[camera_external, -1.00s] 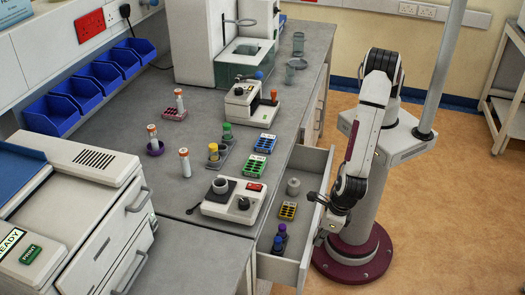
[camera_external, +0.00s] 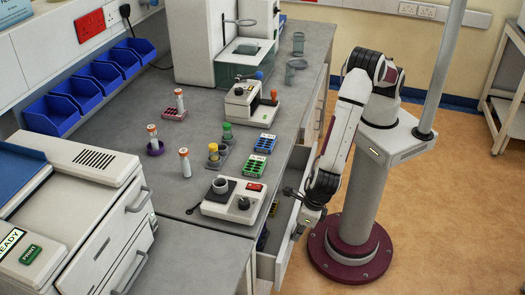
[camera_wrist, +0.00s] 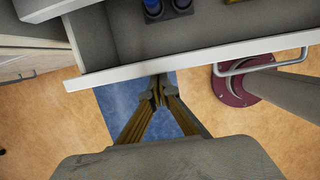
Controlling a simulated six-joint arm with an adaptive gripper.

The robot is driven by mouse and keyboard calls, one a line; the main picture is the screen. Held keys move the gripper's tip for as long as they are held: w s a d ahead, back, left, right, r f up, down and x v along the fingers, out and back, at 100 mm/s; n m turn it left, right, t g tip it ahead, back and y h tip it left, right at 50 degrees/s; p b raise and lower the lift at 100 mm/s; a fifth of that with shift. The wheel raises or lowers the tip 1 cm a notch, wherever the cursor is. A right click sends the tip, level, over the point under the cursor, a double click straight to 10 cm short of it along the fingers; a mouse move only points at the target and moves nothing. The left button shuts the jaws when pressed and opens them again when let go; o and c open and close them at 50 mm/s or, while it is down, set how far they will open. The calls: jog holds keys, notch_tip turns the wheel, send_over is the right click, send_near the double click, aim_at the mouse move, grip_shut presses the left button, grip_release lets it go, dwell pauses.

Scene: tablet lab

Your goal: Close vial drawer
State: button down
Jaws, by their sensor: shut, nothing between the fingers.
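The vial drawer (camera_external: 267,266) is partly open at the bench's right side, below the small white device. Its pale front panel and bar handle also show in the wrist view (camera_wrist: 200,57). My gripper (camera_external: 296,228) is at the drawer front in the external view. In the wrist view my gripper (camera_wrist: 158,90) is shut and empty, its tips at the outer face of the drawer front, left of the handle (camera_wrist: 262,66). Whether they touch it is hard to tell. Dark blue-capped vials (camera_wrist: 166,8) stand inside the drawer; a yellow rack (camera_external: 273,207) is partly hidden by the bench edge.
The bench top (camera_external: 120,135) holds a white device (camera_external: 234,200), green (camera_external: 254,165) and blue (camera_external: 264,143) racks, and several vials. A white cabinet with handles (camera_external: 110,225) stands at left. The floor (camera_external: 440,220) right of the drawer is open.

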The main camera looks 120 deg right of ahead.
jog(key=s+a+r, duration=0.2)
jog(key=r, duration=0.3)
jog(key=s+a+r, duration=0.2)
jog(key=r, duration=0.2)
jog(key=shift+s+a+r, duration=0.25)
jog(key=shift+r, duration=0.15)
dwell(0.5)
